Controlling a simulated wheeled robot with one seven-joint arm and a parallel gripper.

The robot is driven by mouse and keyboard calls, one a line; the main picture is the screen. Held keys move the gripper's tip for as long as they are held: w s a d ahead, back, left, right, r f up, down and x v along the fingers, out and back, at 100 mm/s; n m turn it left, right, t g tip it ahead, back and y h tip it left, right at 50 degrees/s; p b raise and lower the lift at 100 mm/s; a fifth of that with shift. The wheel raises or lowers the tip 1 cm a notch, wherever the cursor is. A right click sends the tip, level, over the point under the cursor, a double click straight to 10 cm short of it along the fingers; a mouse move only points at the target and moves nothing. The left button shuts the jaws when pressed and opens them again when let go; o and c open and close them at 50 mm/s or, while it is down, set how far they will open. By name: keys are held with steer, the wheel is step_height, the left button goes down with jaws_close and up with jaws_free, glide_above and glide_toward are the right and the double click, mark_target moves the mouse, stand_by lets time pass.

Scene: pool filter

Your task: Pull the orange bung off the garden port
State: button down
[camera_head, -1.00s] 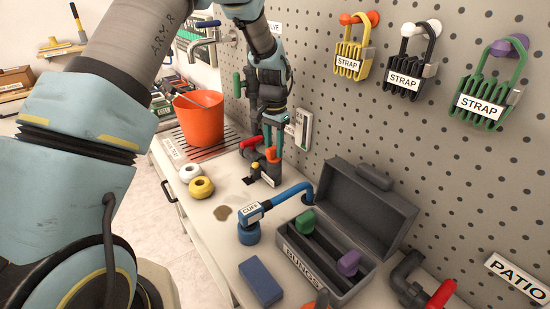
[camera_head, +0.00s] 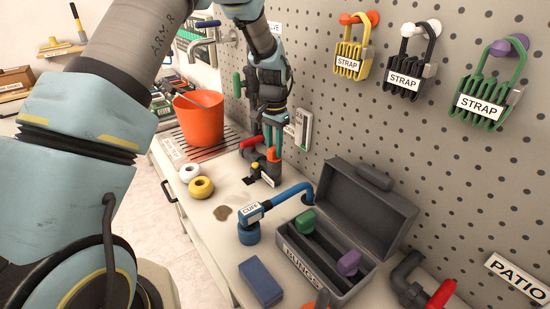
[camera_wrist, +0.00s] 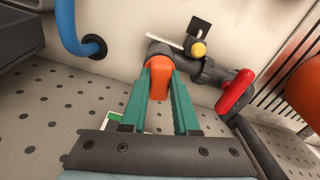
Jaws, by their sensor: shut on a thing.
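The orange bung (camera_wrist: 160,80) sits between the teal fingers of my gripper (camera_wrist: 160,72) in the wrist view. The gripper is shut on it. The bung is at the mouth of a dark grey pipe fitting (camera_wrist: 185,63), the port; I cannot tell how far it is seated. In the head view the bung (camera_head: 273,154) shows small below my gripper (camera_head: 274,146), at the top of the dark port fitting (camera_head: 268,172). The port's label is too small to read there.
A red valve handle (camera_wrist: 236,92) and a yellow knob (camera_wrist: 198,49) are close to the port. An orange bucket (camera_head: 198,120) stands behind. A blue cuff pipe (camera_head: 285,197) and an open grey bungs box (camera_head: 340,285) are nearer. The pegboard wall (camera_head: 330,135) is right beside the gripper.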

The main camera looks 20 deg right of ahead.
steer(key=shift+r+p, duration=0.5)
steer(key=shift+r, duration=0.2)
stand_by(0.6)
steer(key=shift+r+p, duration=2.05)
steer(key=shift+r, duration=0.95)
